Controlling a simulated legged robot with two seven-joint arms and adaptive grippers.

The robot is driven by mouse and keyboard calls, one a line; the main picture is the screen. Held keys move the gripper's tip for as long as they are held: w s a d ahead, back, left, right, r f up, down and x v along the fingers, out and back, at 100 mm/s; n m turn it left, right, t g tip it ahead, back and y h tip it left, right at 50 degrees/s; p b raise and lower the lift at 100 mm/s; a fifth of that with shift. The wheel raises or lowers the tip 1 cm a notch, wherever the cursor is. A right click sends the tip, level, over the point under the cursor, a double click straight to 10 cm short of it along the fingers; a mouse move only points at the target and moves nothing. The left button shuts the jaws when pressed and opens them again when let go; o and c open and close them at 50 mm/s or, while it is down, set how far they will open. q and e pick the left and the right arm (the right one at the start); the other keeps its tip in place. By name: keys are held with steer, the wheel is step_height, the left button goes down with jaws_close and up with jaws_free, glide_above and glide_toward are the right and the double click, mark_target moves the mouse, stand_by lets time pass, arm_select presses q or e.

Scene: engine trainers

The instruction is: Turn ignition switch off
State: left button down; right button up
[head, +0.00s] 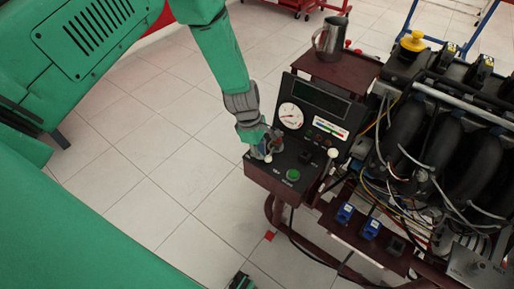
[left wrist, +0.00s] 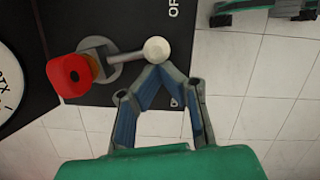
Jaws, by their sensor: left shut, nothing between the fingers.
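The ignition switch (left wrist: 125,56) shows in the left wrist view as a metal lever with a pale round knob, set on a dark panel. A red part stands at the left end of the lever. My left gripper (left wrist: 157,72) is shut and empty, its fingertips right by the knob; I cannot tell whether they touch it. In the head view my left gripper (head: 268,156) is over the left part of the control panel (head: 262,175) and hides most of the switch. My right gripper (head: 240,281) seems to show only in part at the bottom edge.
The panel also carries a green button (head: 293,175), a round gauge (head: 291,116) and a white-knobbed lever (head: 333,153). The engine (head: 450,130) with loose wires stands at the right. A metal jug (head: 331,38) stands on top of the stand. Tiled floor left of the panel is clear.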

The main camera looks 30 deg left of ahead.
arm_select(q)
steer(key=shift+s+d+n+p, duration=0.15)
steer(key=shift+d+n+p, duration=0.35)
steer(key=shift+n, duration=0.4)
steer(key=shift+d, duration=0.5)
